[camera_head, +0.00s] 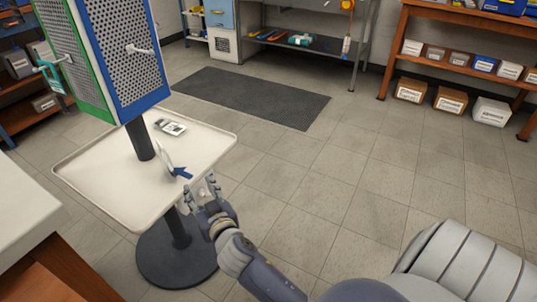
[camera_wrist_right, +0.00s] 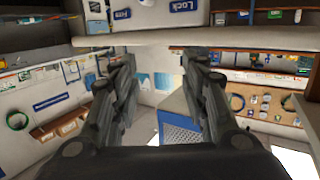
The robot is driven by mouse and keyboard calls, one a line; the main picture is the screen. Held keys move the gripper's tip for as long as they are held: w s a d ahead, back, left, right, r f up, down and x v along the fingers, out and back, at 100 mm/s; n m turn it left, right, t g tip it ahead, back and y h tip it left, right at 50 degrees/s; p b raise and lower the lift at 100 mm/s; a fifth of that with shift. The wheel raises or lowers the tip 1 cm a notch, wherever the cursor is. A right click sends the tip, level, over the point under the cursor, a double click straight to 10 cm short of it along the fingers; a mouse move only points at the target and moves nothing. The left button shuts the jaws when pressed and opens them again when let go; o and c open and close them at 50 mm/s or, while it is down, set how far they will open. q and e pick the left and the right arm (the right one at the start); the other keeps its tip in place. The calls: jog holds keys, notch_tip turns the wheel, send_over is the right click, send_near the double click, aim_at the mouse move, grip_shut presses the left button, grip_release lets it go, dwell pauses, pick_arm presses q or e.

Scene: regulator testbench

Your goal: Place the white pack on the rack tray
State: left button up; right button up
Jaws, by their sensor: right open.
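The rack's cream tray (camera_head: 100,180) is fixed around a dark pole below perforated panels. A small white pack with a grey and dark face (camera_head: 170,127) lies flat on the tray's far part. A thin white piece (camera_head: 165,154) stands tilted near the pole, with a blue arrow-shaped piece (camera_head: 181,173) beside it; I cannot tell whether they are joined or touch the tray. My right gripper (camera_head: 208,190) is at the tray's near right edge, open, with its fingers toward the tray. In the right wrist view the fingers (camera_wrist_right: 158,75) are apart with nothing held between them. My left gripper is out of view.
The blue perforated panel (camera_head: 125,60) with hooks rises above the tray. A round dark base (camera_head: 160,265) stands beneath. A white-topped counter (camera_head: 20,215) is at the left. Shelves with labelled boxes (camera_head: 450,101) stand at the back right. The floor to the right is clear.

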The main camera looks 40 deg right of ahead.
jog(key=s+d+f+g, duration=0.4)
jog(key=s+f, duration=0.2)
jog(key=s, duration=0.3)
jog(key=s+a+f+n+g+y, duration=0.1)
jog(key=s+g, duration=0.3)
jog(key=s, duration=0.7)
jog(key=s+a+f+n+g+y, duration=0.1)
jog(key=s+a+f+n+g, duration=0.1)
jog(key=s, duration=0.9)
jog(key=shift+a+f+n+g+y, duration=0.3)
jog(key=shift+a+f+g+y, duration=0.15)
jog(key=shift+f+g, duration=0.6)
jog(key=shift+r, duration=0.15)
